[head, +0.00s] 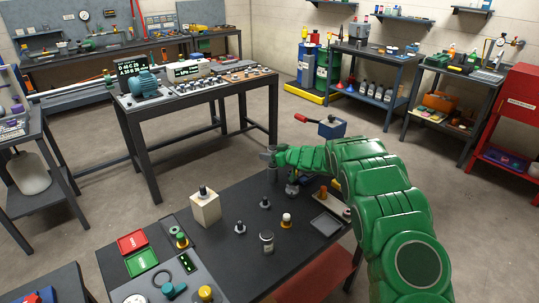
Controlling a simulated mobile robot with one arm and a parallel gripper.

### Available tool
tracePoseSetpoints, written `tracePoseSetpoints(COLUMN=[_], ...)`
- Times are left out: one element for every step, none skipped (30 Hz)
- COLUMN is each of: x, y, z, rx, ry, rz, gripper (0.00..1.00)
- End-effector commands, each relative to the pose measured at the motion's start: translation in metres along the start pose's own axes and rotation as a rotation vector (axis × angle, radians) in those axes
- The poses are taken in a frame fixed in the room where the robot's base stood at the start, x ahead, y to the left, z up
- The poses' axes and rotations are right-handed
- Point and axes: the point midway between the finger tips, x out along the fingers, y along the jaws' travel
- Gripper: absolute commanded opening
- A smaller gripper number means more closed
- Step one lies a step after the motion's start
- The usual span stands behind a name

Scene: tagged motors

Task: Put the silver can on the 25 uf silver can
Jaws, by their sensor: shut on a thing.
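My gripper (270,154) is at the end of my green arm, above the far edge of the dark near table (205,240). It is shut on a small grey, silver-looking can (272,174), which hangs upright below the jaws. A silver can with a dark band (267,242) stands upright on the near table, toward the viewer from my gripper. Its label is too small to read, so I cannot tell whether it is the 25 uf one. Another small silvery part (292,187) stands close to the right of the held can, partly hidden by my arm.
Red and green bins (132,242) are at left. A long workbench (200,100) stands behind.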

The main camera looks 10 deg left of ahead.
Motion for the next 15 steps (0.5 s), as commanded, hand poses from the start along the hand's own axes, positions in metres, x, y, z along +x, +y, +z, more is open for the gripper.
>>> tracePoseSetpoints(x=[0.0,0.0,0.0001,0.0003,0.0005,0.0008,0.0008,0.0007,0.0007,0.0007,0.0007,0.0007,0.0007,0.0007,0.0007], y=[0.0,0.0,0.0,-0.0001,-0.0001,-0.0001,-0.0002,-0.0001,-0.0001,-0.0002,-0.0002,-0.0001,-0.0001,-0.0002,-0.0002], z=[-0.0003,-0.0001,0.0003,0.0009,0.0017,0.0026,0.0023,0.0021,0.002,0.0021,0.0021,0.002,0.002,0.002,0.002], rx=[0.0,0.0,0.0,0.0,0.001,0.001,0.001,0.0,0.0,0.0,0.0,0.0,0.0,0.0,0.0], ry=[0.0,0.0,0.0,0.0,0.0,0.0,0.0,0.0,0.0,0.0,0.0,0.0,0.0,0.0,0.0], rz=[0.0,0.0,0.0,0.0,0.0,0.0,0.0,0.0,0.0,0.0,0.0,0.0,0.0,0.0,0.0], gripper=[0.18,0.18,0.18,0.18,0.18,0.18,0.55,0.59,0.65,0.7,0.75,0.76,0.76,0.76,0.76])
